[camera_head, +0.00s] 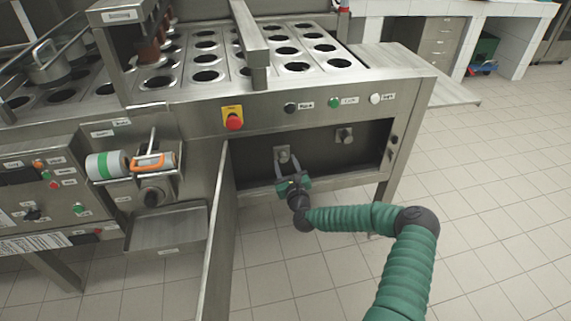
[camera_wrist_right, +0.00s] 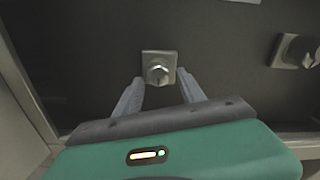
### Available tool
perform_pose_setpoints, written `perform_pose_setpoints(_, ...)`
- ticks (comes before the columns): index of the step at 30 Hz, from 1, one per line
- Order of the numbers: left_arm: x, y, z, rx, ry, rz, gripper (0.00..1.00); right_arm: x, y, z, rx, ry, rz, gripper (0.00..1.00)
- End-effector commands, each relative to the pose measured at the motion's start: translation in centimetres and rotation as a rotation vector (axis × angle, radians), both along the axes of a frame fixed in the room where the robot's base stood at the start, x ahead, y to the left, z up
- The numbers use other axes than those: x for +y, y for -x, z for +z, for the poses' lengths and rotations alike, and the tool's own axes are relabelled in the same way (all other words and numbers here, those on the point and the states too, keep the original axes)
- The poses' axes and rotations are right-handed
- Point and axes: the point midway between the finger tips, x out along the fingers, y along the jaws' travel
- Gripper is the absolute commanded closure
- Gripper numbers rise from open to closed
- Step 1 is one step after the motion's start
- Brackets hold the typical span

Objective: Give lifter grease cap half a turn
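Two metal caps on square plates sit on the back wall of the open compartment in the machine's front. The left cap (camera_head: 282,152) is also in the middle of the right wrist view (camera_wrist_right: 158,70). The right cap (camera_head: 344,134) shows at the right edge of the wrist view (camera_wrist_right: 297,51). I cannot tell from any label which one is the lifter grease cap. My right gripper (camera_head: 287,164) is open in front of the left cap. Its fingers (camera_wrist_right: 160,84) stand apart on either side, just short of the cap, with nothing between them. My left gripper is out of view.
An open door panel (camera_head: 218,225) stands at the compartment's left side. Above the opening are a red emergency button (camera_head: 234,123) and a row of buttons (camera_head: 334,103). A holder with an orange-handled tool (camera_head: 153,162) is to the left. The floor on the right is clear.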

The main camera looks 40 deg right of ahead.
Motion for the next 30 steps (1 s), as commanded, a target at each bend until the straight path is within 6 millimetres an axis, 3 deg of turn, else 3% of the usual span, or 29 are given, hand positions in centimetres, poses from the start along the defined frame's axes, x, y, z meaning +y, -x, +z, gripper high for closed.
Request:
perform_pose_setpoints(9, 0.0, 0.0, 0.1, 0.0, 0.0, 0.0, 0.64, 0.2, 0.0, 0.4, -0.005, 0.005, 0.003, 0.48)
perform_pose_setpoints(13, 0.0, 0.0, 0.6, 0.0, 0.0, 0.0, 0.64, 0.7, 1.0, 0.6, -0.004, 0.004, 0.003, 0.48)
perform_pose_setpoints(24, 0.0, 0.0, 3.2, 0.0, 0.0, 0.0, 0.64, 5.6, 10.0, 0.6, -0.003, -0.002, 0.001, 0.48)
perform_pose_setpoints(30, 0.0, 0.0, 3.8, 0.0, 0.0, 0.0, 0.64, 7.6, 13.7, 0.2, -0.002, -0.001, 0.001, 0.48)
